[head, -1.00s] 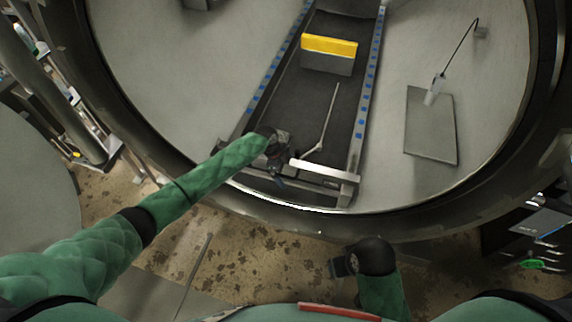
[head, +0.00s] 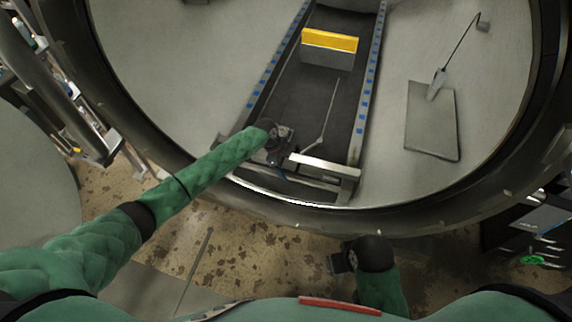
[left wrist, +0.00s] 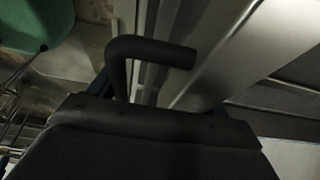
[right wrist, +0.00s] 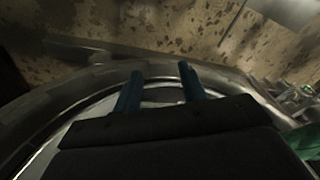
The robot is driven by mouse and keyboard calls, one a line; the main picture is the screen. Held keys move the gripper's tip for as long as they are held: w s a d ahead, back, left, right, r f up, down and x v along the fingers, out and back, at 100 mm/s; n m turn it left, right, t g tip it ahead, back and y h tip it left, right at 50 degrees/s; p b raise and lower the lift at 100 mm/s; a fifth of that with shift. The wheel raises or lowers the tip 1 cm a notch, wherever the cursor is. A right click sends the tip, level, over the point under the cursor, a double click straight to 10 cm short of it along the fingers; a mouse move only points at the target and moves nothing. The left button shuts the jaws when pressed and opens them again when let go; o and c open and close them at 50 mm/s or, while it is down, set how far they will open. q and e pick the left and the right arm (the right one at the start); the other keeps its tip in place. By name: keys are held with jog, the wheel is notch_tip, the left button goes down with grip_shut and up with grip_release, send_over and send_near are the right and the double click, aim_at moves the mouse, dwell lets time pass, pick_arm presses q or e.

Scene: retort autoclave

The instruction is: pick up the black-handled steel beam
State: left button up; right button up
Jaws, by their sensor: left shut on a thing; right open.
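The steel beam (head: 325,164) lies crosswise at the near end of the dark, railed track inside the round chamber. Its black handle (left wrist: 150,50) is a bent bar in the left wrist view, in front of pale steel surfaces. My left gripper (head: 278,158) is at the beam's left end and shut on the handle. Its fingers are mostly hidden behind the dark gripper body in the left wrist view. I cannot tell whether the beam is clear of the track. My right gripper (head: 340,263) is low, outside the chamber rim; its blue fingers (right wrist: 160,92) are apart and empty.
A yellow-topped grey block (head: 329,48) stands farther up the track (head: 300,92). A grey plate (head: 430,125) and a tool on a cable (head: 438,84) are to the right. The dark chamber rim (head: 270,208) curves between the track and the stained floor (head: 240,260).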

pick_arm(q)
jog(key=shift+w+r, duration=0.1)
jog(key=shift+r, duration=0.4)
notch_tip(320, 180, up, 3)
jog(key=shift+d+f+b, duration=0.1)
jog(key=shift+d+b, duration=0.05)
jog(key=shift+b, duration=0.3)
jog(key=s+d+r+b, duration=0.1)
jog(key=s+d+r, duration=0.5)
jog(key=s, duration=0.3)
jog(key=shift+s+d+r+b, duration=0.15)
jog(key=shift+s+r+b, duration=0.2)
jog(key=shift+r, duration=0.05)
pick_arm(e)
jog(key=w+a+f+t+y, duration=0.1)
jog(key=a+f, duration=0.2)
jog(key=f, duration=0.1)
jog(key=shift+w+a+f, duration=0.25)
jog(key=shift+a, duration=0.1)
jog(key=shift+r, duration=0.1)
